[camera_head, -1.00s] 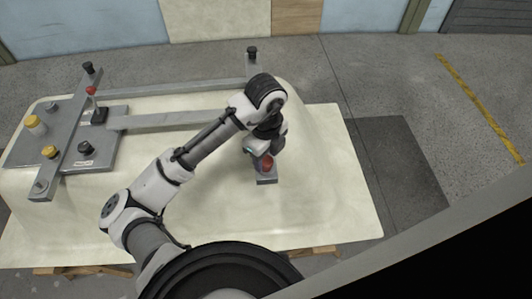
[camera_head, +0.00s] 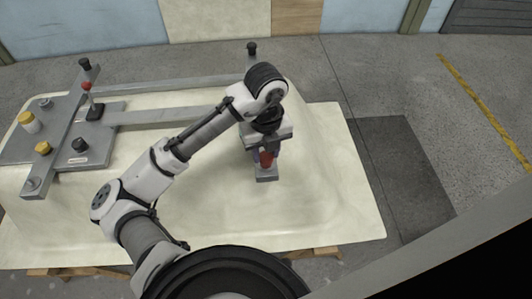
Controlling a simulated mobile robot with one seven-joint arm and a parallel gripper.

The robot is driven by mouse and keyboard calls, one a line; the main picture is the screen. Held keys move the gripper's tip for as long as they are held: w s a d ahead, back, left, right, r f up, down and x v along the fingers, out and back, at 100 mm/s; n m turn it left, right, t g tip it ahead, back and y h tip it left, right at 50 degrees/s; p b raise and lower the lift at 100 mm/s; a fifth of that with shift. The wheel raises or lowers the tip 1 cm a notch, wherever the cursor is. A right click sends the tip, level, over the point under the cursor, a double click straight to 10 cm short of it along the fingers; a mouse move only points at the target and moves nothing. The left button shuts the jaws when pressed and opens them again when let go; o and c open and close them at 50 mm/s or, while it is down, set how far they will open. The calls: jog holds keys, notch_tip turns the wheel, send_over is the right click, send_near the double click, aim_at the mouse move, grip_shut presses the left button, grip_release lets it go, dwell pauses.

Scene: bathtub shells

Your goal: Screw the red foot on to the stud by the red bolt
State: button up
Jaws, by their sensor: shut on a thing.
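A red piece (camera_head: 266,159), which looks like the red foot, is between the fingers of my gripper (camera_head: 266,157). My gripper is shut on it and points down. The piece is just above or on a small grey block (camera_head: 266,176) on the pale tub shell; I cannot tell whether they touch. My wrist hides the upper part of the piece. The only other red I see is a round red top (camera_head: 86,85) on a thin upright at the left frame. I cannot make out a red bolt or its stud.
The grey frame (camera_head: 60,150) on the left of the pale shell (camera_head: 330,200) carries yellow-topped parts, a black knob (camera_head: 79,145) and grey studs. The shell right of my gripper is clear.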

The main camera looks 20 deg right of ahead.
jog(key=m+b, duration=0.1)
jog(key=m, duration=0.2)
jog(key=shift+f+m+b, duration=0.1)
jog(key=shift+m+b, duration=0.25)
jog(key=shift+m, duration=0.05)
jog(key=o, duration=1.1)
notch_tip(320, 180, up, 14)
jog(key=shift+r, duration=0.1)
